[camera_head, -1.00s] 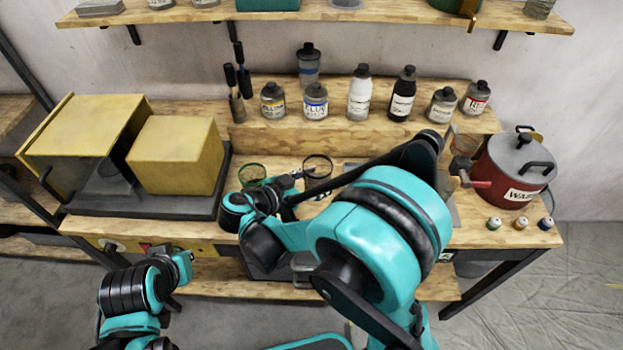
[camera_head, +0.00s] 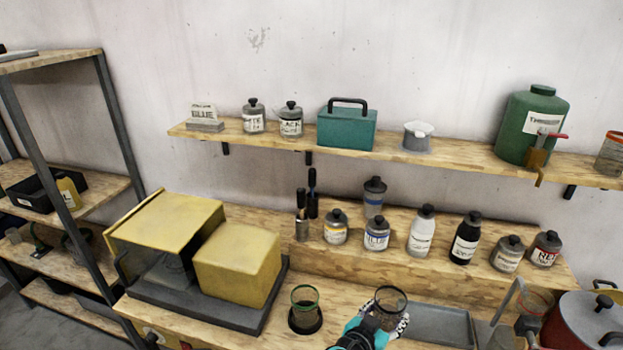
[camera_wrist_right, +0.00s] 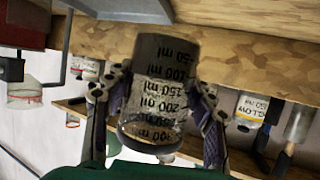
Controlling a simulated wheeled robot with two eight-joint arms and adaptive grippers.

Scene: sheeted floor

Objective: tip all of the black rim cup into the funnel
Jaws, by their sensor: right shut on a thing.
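The black rim cup (camera_head: 391,299) is a clear cup with a dark rim, standing roughly upright at the front of the bench in the head view. My right gripper (camera_head: 385,320) is shut around its sides. The right wrist view is upside down; there the cup (camera_wrist_right: 165,62) has volume marks and dark grey contents toward its base, between the two fingers (camera_wrist_right: 150,96). I cannot tell whether its base touches the bench. What looks like the funnel (camera_head: 537,303), clear with a red rim, is by a stand at the right. My left gripper is out of view.
A green rim cup (camera_head: 305,309) stands left of the held cup. A grey tray (camera_head: 440,322) lies to its right, and a red pot (camera_head: 590,325) stands at the far right. Several labelled bottles (camera_head: 376,236) line the raised step behind. Yellow boxes (camera_head: 238,262) fill the left.

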